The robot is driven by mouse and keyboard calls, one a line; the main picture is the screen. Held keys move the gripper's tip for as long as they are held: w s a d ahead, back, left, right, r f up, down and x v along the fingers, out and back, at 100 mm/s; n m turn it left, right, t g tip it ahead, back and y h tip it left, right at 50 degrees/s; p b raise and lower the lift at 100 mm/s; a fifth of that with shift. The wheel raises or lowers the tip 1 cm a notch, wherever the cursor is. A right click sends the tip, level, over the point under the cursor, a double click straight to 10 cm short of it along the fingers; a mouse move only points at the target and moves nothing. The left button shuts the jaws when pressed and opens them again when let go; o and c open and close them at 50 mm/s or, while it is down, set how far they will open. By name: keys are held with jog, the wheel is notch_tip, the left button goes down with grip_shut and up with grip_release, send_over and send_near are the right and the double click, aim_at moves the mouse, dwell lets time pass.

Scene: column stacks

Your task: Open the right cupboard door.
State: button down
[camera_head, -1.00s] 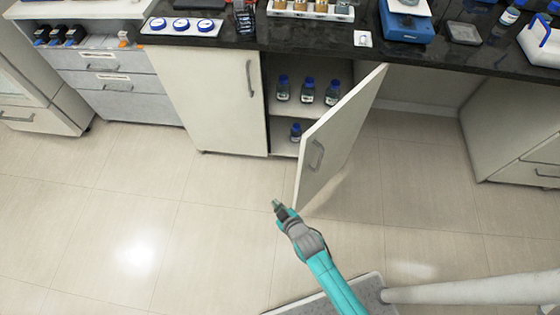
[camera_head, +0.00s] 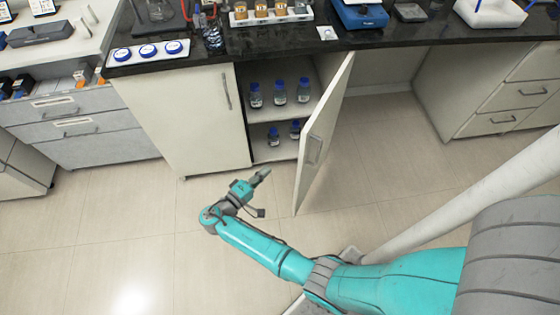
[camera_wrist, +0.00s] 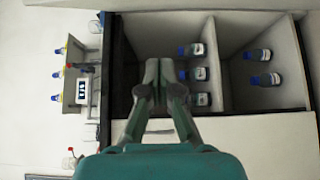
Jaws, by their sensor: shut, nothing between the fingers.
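The right cupboard door (camera_head: 325,130) stands wide open, swung out from the cupboard toward me, with its grey handle (camera_head: 315,148) on the face turned away from the shelves. Inside the cupboard, blue-capped bottles (camera_head: 280,92) stand on two shelves; the wrist view shows these bottles (camera_wrist: 262,80) sideways. My gripper (camera_head: 262,174) is shut and empty, in front of the opening and left of the door's free edge, apart from the door. In the wrist view my gripper (camera_wrist: 158,75) points at the open compartments.
The left cupboard door (camera_head: 185,120) is closed, with a vertical handle. The dark countertop (camera_head: 290,38) above holds jars, a rack and a blue scale (camera_head: 360,14). Grey drawers (camera_head: 85,130) stand at left. Floor in front is clear.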

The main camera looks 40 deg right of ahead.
jog(key=s+d, duration=0.3)
jog(key=d, duration=0.8)
jog(key=shift+r, duration=0.1)
